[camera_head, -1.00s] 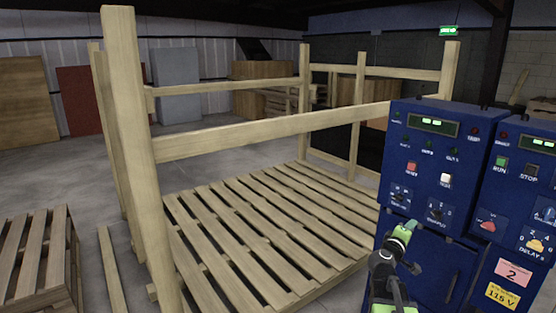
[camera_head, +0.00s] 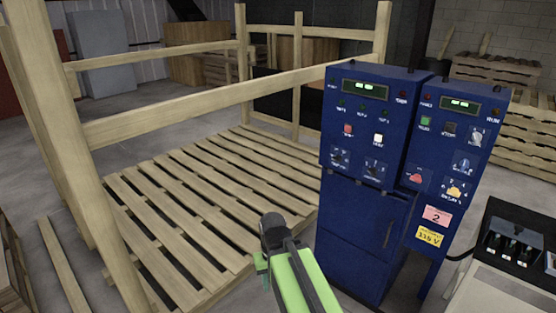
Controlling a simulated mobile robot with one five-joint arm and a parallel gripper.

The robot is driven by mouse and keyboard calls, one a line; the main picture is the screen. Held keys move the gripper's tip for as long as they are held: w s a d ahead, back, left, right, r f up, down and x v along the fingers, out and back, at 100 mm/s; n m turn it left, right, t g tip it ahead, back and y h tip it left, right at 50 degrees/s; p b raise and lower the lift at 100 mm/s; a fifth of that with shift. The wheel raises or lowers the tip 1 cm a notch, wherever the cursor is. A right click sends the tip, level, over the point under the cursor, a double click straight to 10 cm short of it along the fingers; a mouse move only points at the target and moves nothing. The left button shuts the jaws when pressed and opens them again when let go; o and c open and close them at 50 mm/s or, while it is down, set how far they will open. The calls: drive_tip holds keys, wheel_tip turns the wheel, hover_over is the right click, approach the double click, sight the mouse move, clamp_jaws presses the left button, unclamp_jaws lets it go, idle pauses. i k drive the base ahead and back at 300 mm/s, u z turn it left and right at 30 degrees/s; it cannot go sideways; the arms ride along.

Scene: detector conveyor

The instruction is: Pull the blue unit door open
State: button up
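The blue unit (camera_head: 338,100) stands right of centre, with a panel of knobs, buttons and a lit green display on top. Its blue door (camera_head: 358,232) is below the panel and looks closed. A dark vertical handle (camera_head: 388,234) sits near the door's right edge. My gripper (camera_head: 262,268) is at the bottom centre, left of the door and apart from the handle in the picture. My green and black arm hides part of it, and I cannot see whether its fingers are open or shut.
A second blue panel (camera_head: 470,125) with labels adjoins on the right. A beige machine (camera_head: 480,295) with a dark top stands at the lower right. A wooden frame (camera_head: 200,99) with a slatted pallet floor (camera_head: 190,190) is on the left. Grey floor shows between them.

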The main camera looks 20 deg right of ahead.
sight(372, 221)
drive_tip(key=u, duration=0.35)
drive_tip(key=k, duration=0.1)
drive_tip(key=u, duration=3.15)
drive_tip(key=k, duration=1.2)
drive_tip(key=z, duration=1.1)
drive_tip(key=i, duration=1.05)
drive_tip(key=u, duration=0.15)
